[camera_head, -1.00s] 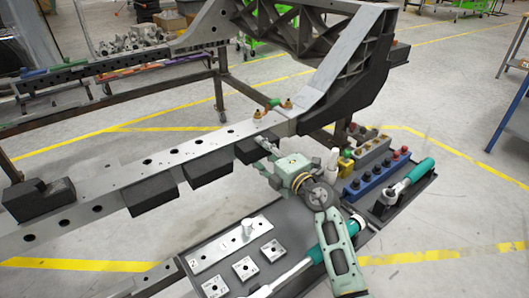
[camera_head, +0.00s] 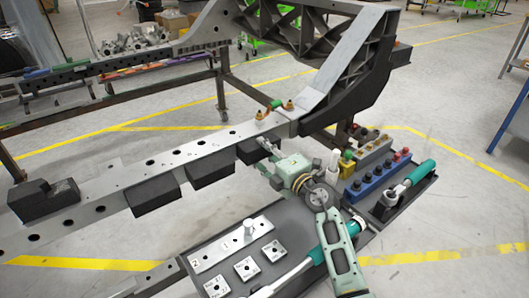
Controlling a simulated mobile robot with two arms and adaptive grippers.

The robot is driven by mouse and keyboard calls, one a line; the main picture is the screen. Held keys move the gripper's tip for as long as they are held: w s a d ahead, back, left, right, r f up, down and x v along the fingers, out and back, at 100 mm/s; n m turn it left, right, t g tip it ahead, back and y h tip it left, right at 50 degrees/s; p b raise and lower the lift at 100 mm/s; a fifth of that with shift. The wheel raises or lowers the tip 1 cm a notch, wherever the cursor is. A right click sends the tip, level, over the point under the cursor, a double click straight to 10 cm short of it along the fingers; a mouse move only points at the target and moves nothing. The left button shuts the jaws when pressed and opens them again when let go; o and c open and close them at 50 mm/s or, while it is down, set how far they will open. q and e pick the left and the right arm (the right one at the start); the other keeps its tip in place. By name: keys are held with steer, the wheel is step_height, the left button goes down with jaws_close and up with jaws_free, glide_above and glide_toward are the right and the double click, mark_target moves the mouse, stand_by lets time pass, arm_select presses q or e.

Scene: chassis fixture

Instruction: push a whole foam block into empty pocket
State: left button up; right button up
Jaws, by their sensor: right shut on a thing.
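A long grey chassis rail (camera_head: 190,152) with round holes runs from the lower left to the upright frame part. Dark foam blocks sit along its near side: one left of middle (camera_head: 155,194), one in the middle (camera_head: 208,171) and one at the right (camera_head: 248,152). Another dark block (camera_head: 42,200), with a notched top, sits at the rail's left end. My right gripper (camera_head: 266,146) reaches the rail's near side and is shut on the right foam block. Its fingertips are small and partly hidden. I cannot make out an empty pocket clearly. My left gripper is not in view.
A dark tool tray (camera_head: 215,237) below my right arm holds metal plates (camera_head: 246,268). Small brass and green fittings (camera_head: 277,105) stand on the rail.

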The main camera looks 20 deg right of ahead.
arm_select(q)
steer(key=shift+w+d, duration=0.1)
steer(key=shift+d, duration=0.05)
arm_select(e)
steer(key=shift+x, duration=0.8)
steer(key=o, duration=1.4)
steer(key=shift+c, duration=0.2)
steer(key=p+v, duration=0.2)
steer(key=v, duration=0.1)
steer(key=shift+r, duration=0.1)
steer(key=p+v, duration=0.2)
steer(key=v, duration=0.3)
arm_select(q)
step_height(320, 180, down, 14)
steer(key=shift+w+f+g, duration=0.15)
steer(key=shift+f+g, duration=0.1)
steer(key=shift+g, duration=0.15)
arm_select(e)
steer(key=shift+s+d, duration=0.15)
steer(key=shift+s, duration=0.35)
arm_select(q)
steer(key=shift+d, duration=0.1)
